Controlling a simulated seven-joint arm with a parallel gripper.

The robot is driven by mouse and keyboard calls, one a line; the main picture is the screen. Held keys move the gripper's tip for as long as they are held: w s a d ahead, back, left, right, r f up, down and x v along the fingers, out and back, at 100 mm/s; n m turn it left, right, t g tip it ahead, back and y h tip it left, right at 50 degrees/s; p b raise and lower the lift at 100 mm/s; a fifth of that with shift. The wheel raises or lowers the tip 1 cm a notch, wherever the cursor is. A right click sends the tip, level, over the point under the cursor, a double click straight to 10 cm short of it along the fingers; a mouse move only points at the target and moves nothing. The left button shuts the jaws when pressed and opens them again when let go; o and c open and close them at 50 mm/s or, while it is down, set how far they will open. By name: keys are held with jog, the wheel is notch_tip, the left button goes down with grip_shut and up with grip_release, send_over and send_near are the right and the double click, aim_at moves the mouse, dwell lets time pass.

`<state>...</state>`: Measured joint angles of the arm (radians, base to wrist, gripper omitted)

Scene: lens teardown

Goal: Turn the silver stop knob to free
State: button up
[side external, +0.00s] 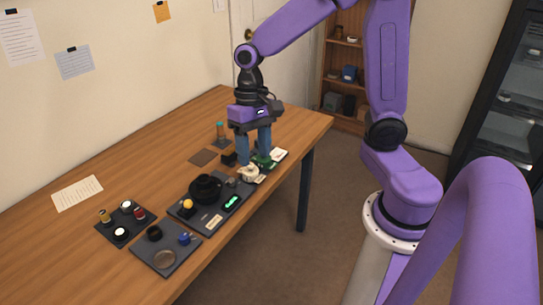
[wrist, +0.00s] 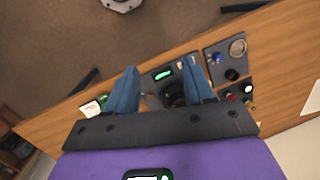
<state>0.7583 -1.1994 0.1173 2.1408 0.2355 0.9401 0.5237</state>
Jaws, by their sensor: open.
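A small grey, silver-looking knob (side external: 231,182) stands at the right end of the dark fixture plate (side external: 187,213), next to a black round lens part (side external: 206,188). A greyish piece that may be this knob shows between my fingers in the wrist view (wrist: 150,101). Its pointer and setting are too small to read. My gripper (side external: 254,158) is open, its two blue fingers pointing down, above the table beyond the plate's right end. The fingers look empty and apart from the knob. In the wrist view my gripper (wrist: 160,64) spans part of the plate and the lens part (wrist: 174,95).
A cream-white object (side external: 249,174) and a green board (side external: 264,160) lie under my fingers. The plate also carries a yellow ball-shaped knob (side external: 187,204) and a lit green display (side external: 232,202). Trays with small parts (side external: 165,258) stand nearer the front. The table's left side is mostly clear.

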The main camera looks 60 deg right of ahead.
jog(key=shift+s+a+r+n, duration=0.15)
jog(key=shift+s+n, duration=0.45)
jog(key=shift+s, duration=0.65)
jog(key=shift+s+a+f+n, duration=0.15)
jog(key=shift+s+n, duration=0.45)
jog(key=shift+s, duration=0.65)
jog(key=shift+r, duration=0.1)
jog(key=s+d+n+t+h, duration=0.1)
jog(key=s+n, duration=1)
jog(key=n, duration=0.1)
jog(key=shift+s+d+r+n+t, duration=0.15)
jog(key=shift+s+r+n+t, duration=0.15)
jog(key=shift+s+r+n, duration=0.1)
